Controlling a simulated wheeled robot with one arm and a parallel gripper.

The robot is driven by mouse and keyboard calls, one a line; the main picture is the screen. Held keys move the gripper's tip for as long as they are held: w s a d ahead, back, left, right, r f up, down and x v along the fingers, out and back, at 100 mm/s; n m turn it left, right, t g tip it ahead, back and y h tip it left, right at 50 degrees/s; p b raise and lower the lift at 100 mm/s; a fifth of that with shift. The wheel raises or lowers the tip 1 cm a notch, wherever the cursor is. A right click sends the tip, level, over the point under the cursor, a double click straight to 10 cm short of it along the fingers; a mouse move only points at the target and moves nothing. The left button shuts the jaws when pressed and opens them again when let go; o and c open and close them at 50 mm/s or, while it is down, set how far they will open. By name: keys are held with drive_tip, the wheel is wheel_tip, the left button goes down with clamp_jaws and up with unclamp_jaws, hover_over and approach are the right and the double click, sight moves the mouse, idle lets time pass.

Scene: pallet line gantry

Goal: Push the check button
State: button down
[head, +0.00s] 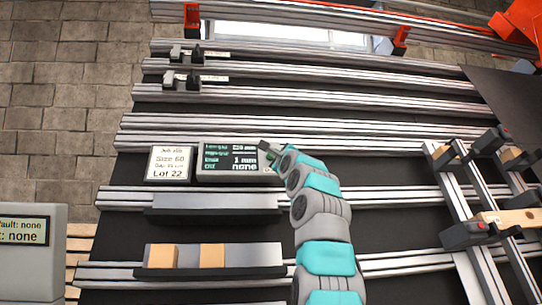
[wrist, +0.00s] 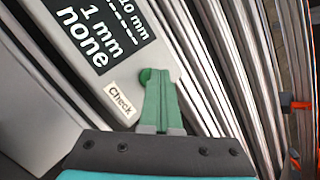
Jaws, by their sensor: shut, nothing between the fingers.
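The check button (wrist: 145,75) is a small round green button on a light grey control box (wrist: 122,112). It sits by the "Check" label (wrist: 119,98) in the wrist view. My gripper (wrist: 160,75) has green fingers, closed together with nothing between them. Their tips are right beside the button and partly cover it; I cannot tell whether they touch it. In the head view the box shows its dark display (head: 230,157), and my gripper (head: 268,149) is at its right end. I cannot make out the button there.
A "Lot 22" card (head: 169,163) stands left of the box. Below are a grey tray (head: 215,203) and another tray (head: 252,256) with two tan blocks. Metal rails run across the dark bench. Clamps and a wooden piece (head: 508,219) are at right.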

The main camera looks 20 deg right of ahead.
drive_tip(key=shift+s, duration=0.1)
drive_tip(key=shift+s+a+r, duration=0.2)
drive_tip(key=shift+s+r, duration=0.15)
drive_tip(key=shift+s, duration=0.3)
drive_tip(key=s, duration=0.1)
drive_tip(key=s+r, duration=0.1)
drive_tip(key=s, duration=0.1)
drive_tip(key=s+a+r, duration=0.1)
drive_tip(key=shift+s+a+r, duration=0.1)
drive_tip(key=shift+s+r, duration=0.05)
drive_tip(key=shift+r, duration=0.05)
idle(0.4)
idle(0.7)
